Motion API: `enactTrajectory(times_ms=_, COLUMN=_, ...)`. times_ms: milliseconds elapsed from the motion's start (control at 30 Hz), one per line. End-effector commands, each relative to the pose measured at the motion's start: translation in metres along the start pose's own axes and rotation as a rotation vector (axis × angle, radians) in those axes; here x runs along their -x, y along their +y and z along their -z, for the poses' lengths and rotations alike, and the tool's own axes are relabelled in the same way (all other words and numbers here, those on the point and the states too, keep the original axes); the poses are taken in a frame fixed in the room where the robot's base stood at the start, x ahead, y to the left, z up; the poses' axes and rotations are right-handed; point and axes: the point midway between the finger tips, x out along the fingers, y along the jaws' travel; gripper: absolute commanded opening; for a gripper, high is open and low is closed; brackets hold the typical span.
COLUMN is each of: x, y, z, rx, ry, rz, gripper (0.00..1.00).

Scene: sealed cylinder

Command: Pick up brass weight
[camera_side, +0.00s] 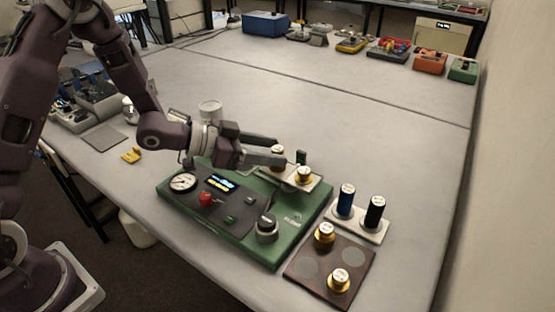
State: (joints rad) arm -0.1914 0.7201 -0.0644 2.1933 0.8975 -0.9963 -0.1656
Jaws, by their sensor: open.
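Brass weights with pale tops show in several places. One brass weight (303,176) sits on the pale plate (312,186) of the green device (290,238). Another brass weight (277,150) shows just behind my gripper, partly hidden by a finger. Two more, a brass weight (324,237) and a brass weight (338,281), stand on the brown board (301,285) at the front right. My gripper (285,168) is open and low over the device, its fingers pointing right toward the weight on the plate. I cannot tell whether it touches that weight.
A blue cylinder (345,201) and a black cylinder (374,213) stand on a pale holder (372,235) right of the device. A red knob (205,199) and a dark knob (267,228) rise from the device's panel. The table behind is mostly clear.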

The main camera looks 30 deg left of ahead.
Motion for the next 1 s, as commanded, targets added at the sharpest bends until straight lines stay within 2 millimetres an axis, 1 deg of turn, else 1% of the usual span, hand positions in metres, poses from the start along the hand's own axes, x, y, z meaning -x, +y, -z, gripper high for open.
enactTrajectory(times_ms=33, x=-0.009, y=0.001, z=0.000, rx=-0.001, ry=0.000, rz=-0.003, gripper=0.51)
enactTrajectory(times_ms=133, x=-0.020, y=0.001, z=0.000, rx=-0.001, ry=0.000, rz=-0.001, gripper=0.51)
enactTrajectory(times_ms=333, x=-0.021, y=0.000, z=0.000, rx=-0.001, ry=0.000, rz=0.001, gripper=0.51)
enactTrajectory(times_ms=367, x=-0.021, y=0.000, z=0.000, rx=-0.001, ry=-0.001, rz=0.001, gripper=0.49)
enactTrajectory(times_ms=400, x=-0.021, y=0.000, z=0.000, rx=-0.001, ry=-0.001, rz=0.001, gripper=0.41)
enactTrajectory(times_ms=567, x=-0.021, y=0.000, z=0.000, rx=-0.001, ry=-0.001, rz=0.001, gripper=0.10)
enactTrajectory(times_ms=600, x=-0.021, y=0.000, z=0.000, rx=-0.001, ry=-0.001, rz=0.001, gripper=0.02)
enactTrajectory(times_ms=633, x=-0.021, y=0.000, z=0.000, rx=-0.001, ry=-0.001, rz=0.001, gripper=0.00)
enactTrajectory(times_ms=933, x=-0.021, y=0.000, z=0.001, rx=-0.001, ry=0.002, rz=0.001, gripper=0.00)
enactTrajectory(times_ms=1000, x=-0.019, y=0.000, z=0.005, rx=-0.003, ry=0.003, rz=0.002, gripper=0.00)
